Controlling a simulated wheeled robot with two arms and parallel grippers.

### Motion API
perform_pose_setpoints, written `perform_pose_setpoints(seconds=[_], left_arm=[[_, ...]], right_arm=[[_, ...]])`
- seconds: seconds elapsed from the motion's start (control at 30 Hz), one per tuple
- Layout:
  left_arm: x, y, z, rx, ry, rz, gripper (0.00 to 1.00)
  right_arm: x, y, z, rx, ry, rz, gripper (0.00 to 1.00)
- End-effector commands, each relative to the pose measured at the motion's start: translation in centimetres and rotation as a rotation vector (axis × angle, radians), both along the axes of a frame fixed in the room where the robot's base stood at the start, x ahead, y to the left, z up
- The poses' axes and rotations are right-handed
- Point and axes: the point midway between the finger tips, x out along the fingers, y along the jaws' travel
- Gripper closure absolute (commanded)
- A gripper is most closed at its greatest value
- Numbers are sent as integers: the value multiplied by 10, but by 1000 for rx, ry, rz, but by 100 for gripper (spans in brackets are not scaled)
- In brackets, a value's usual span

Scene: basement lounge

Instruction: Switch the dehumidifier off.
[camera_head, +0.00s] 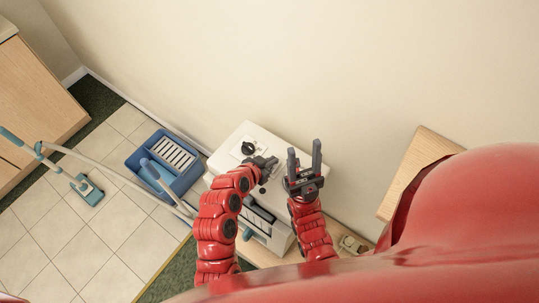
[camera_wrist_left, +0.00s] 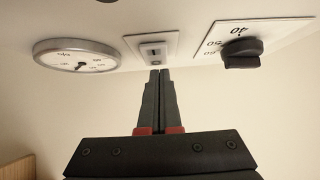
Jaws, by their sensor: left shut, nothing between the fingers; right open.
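The white dehumidifier (camera_head: 233,133) stands against the wall in the head view. Its black knob (camera_head: 248,148) is on top; in the left wrist view the knob (camera_wrist_left: 243,53) sits on a white plate marked 40, 50 and 60. A small switch (camera_wrist_left: 153,51) on a pale plate lies between the knob and a round gauge (camera_wrist_left: 77,56). My left gripper (camera_head: 268,163) is shut and empty over the top. In the left wrist view its fingertips (camera_wrist_left: 160,72) are right at the switch; I cannot tell whether they touch it. My right gripper (camera_head: 305,158) is open and empty, beside the left one.
A blue mop bucket (camera_head: 136,159) with a white grate stands left of the dehumidifier. A long pale handle (camera_head: 115,176) crosses in front of it. A wooden cabinet (camera_head: 40,100) is at far left, a wooden surface (camera_head: 412,165) at right. Tiled floor lies open at lower left.

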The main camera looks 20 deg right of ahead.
Motion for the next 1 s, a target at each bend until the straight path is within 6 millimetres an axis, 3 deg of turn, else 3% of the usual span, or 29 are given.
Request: perform_pose_setpoints(seconds=[1.0], left_arm=[[4,-6,-9,40,35,-3,100]], right_arm=[[0,0,3,0,0,0,50]])
